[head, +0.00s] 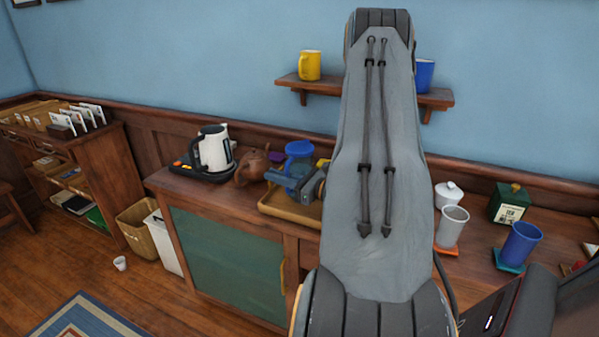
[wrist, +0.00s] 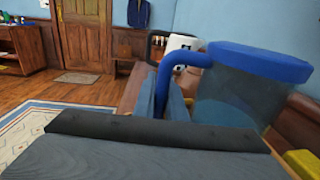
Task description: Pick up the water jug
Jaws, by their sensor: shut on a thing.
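The water jug has a blue lid, a blue handle and a see-through body. In the wrist view the jug (wrist: 238,98) is large at the right, with its handle reaching left and down between my fingers. My gripper (wrist: 165,98) is shut on that handle. In the head view the jug (head: 299,149) shows its lid above the tray (head: 290,212), and my gripper (head: 296,186) is just in front of it. My gripper and arm hide the jug's lower part, so I cannot tell whether its base touches the tray.
A white kettle (head: 213,149) and brown teapot (head: 252,166) stand left of the tray. A grey cup (head: 452,226), white lidded pot (head: 448,194), green box (head: 509,202) and blue cup (head: 521,243) stand right of my arm. A wall shelf (head: 436,99) holds mugs behind it.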

